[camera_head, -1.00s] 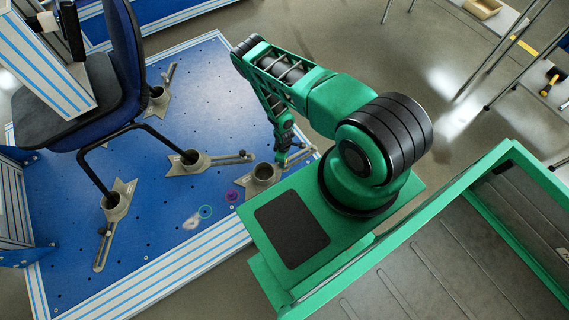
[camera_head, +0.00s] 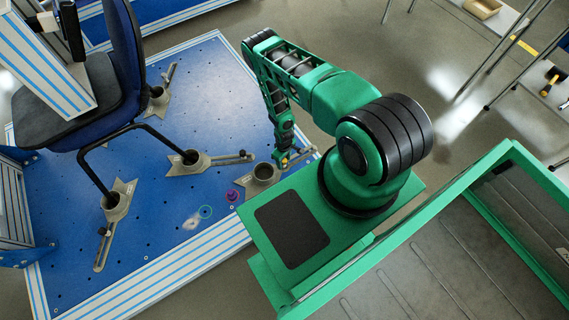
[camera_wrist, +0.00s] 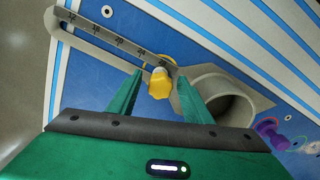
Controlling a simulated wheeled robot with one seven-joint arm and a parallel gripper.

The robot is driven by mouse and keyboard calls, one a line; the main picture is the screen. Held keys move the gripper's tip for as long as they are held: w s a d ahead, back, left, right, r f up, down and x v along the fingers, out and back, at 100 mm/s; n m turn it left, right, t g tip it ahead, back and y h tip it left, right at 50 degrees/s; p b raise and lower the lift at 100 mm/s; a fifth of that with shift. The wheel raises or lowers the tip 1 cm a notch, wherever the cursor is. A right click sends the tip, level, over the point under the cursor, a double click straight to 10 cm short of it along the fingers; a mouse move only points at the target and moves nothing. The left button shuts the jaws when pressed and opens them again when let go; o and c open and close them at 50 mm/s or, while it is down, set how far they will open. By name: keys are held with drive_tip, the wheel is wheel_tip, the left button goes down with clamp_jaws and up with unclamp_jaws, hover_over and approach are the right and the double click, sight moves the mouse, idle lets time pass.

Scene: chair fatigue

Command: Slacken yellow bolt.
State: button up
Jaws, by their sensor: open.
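The yellow bolt (camera_wrist: 159,83) stands on the slotted bar of a grey clamp foot (camera_wrist: 92,33) in the wrist view. My gripper (camera_wrist: 160,76) is open, with one green finger on each side of the bolt head. Gaps show between the bolt and both fingers. In the head view, my gripper (camera_head: 281,156) reaches down at the clamp foot (camera_head: 263,175) by the platform's right edge. The bolt is small there and partly hidden by the gripper.
The clamp's round cup (camera_wrist: 226,98) is empty, right of my gripper. A chair (camera_head: 118,70) has legs in other clamp feet on the blue perforated platform (camera_head: 150,235).

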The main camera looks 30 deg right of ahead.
drive_tip(key=m, duration=0.4)
idle(0.4)
drive_tip(key=shift+m, duration=2)
drive_tip(key=m, duration=0.4)
drive_tip(key=shift+c, duration=0.3)
